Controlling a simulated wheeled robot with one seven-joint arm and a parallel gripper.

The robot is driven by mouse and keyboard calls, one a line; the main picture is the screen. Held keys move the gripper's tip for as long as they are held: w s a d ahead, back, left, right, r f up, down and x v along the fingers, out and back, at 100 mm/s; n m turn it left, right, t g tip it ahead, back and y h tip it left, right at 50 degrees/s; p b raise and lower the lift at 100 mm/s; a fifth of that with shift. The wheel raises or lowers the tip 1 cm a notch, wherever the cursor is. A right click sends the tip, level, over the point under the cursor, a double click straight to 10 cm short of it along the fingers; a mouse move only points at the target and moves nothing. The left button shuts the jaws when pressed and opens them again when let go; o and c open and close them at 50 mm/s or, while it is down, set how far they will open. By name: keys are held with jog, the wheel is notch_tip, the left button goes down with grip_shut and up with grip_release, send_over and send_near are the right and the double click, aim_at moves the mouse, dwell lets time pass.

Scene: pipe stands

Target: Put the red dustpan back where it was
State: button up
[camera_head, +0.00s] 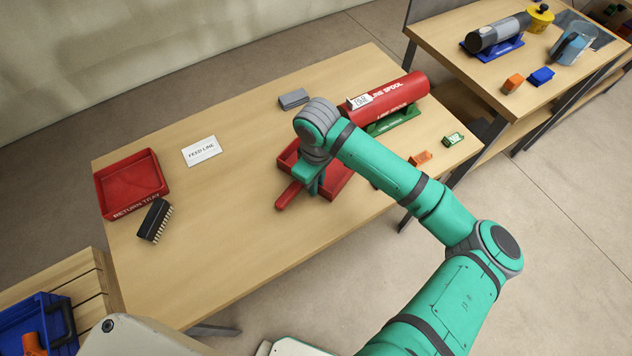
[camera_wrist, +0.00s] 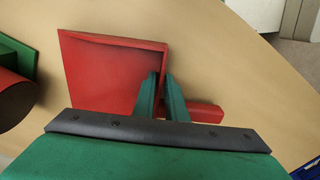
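The red dustpan (camera_head: 288,195) is at the middle of the wooden table, partly hidden under my arm. In the wrist view its pan (camera_wrist: 105,75) lies open side up, with the handle (camera_wrist: 206,112) pointing right. My gripper (camera_head: 313,188) points down at the handle end of the pan. In the wrist view my gripper's green fingers (camera_wrist: 162,76) are close together, one on each side of the pan's rear wall, and look shut on it. I cannot tell whether the dustpan touches the table or hangs just above it.
A red return tray (camera_head: 130,184), a black brush (camera_head: 155,220) and a feed line card (camera_head: 201,151) are on the left. A grey block (camera_head: 294,99) is behind. Clear tabletop lies left of the dustpan.

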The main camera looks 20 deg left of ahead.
jog(key=shift+o, duration=0.5)
jog(key=shift+r, duration=0.25)
notch_tip(320, 180, up, 12)
dwell(0.4)
